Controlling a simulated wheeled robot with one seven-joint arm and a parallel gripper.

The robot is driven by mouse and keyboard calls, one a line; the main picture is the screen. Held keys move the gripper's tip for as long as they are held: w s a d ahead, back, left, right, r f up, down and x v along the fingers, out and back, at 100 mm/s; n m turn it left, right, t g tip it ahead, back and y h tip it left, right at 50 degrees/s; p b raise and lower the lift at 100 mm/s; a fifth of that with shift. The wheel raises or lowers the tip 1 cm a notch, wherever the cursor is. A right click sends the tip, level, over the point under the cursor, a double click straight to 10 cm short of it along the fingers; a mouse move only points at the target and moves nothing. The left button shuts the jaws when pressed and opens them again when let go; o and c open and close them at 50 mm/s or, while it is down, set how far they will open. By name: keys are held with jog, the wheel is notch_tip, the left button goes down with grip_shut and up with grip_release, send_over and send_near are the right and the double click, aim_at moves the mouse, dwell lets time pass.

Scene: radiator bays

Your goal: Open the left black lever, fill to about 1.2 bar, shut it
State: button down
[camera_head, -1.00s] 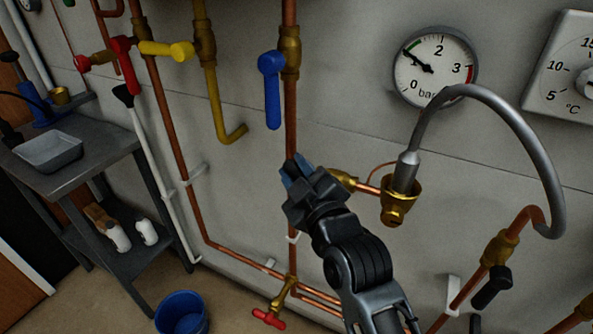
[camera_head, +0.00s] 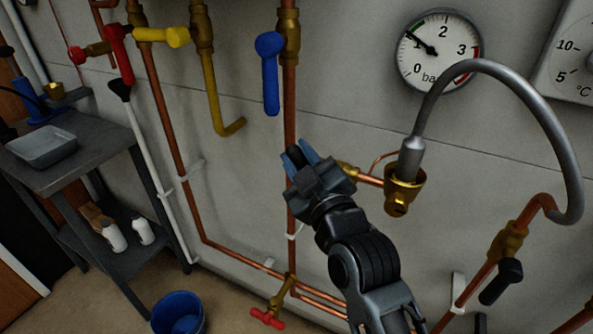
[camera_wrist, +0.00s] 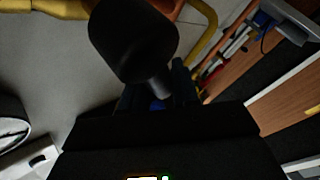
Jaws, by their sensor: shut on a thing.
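The left black lever shows in the wrist view as a dark, rounded handle (camera_wrist: 135,40) with a narrow stem. My gripper (camera_head: 302,158), with blue fingertips, is shut on it beside the left brass valve (camera_head: 347,171). In the head view my gripper largely hides the lever, so its exact angle is hard to tell. The grey hose (camera_head: 500,75) loops from the brass fitting by that valve to the right-hand pipe. The pressure gauge (camera_head: 440,50) is at the upper right; its needle points near 1 bar, around the start of the green band.
A second black lever (camera_head: 501,281) sits on the right brass valve. A blue lever (camera_head: 270,75) hangs above my gripper; yellow (camera_head: 160,36) and red (camera_head: 119,55) levers are farther left. A bench (camera_head: 75,170) and blue bucket (camera_head: 180,315) stand at left.

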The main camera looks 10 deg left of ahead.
jog(key=m+t+b, duration=0.1)
jog(key=d+m+t+b, duration=0.1)
jog(key=b, duration=0.1)
jog(key=shift+s+d+r, duration=0.1)
jog(key=shift+s+r, duration=0.1)
jog(key=shift+s, duration=0.05)
jog(key=m, duration=0.1)
jog(key=r+m+t, duration=0.1)
jog(key=d+m+t, duration=0.1)
jog(key=shift+s+r, duration=0.15)
jog(key=shift+s, duration=0.1)
jog(key=shift+s+d+r+m+t+h+p, duration=0.1)
jog(key=shift+d+m+t+h, duration=0.4)
jog(key=shift+m, duration=0.35)
jog(key=shift+s+d+f+m+t+h+p, duration=0.15)
jog(key=shift+d+m+t+h, duration=0.2)
jog(key=shift+m+t+h, duration=0.4)
jog(key=shift+s+d+r+m+t+h+p, duration=0.2)
jog(key=shift+d+m+t, duration=0.25)
jog(key=shift+m, duration=0.55)
jog(key=shift+h, duration=0.25)
jog(key=c, duration=0.9)
grip_release()
jog(key=shift+c, duration=0.2)
jog(key=b+v, duration=0.1)
jog(key=v, duration=0.6)
jog(key=shift+s+f, duration=0.2)
jog(key=shift+f, duration=0.1)
jog(key=shift+d, duration=0.1)
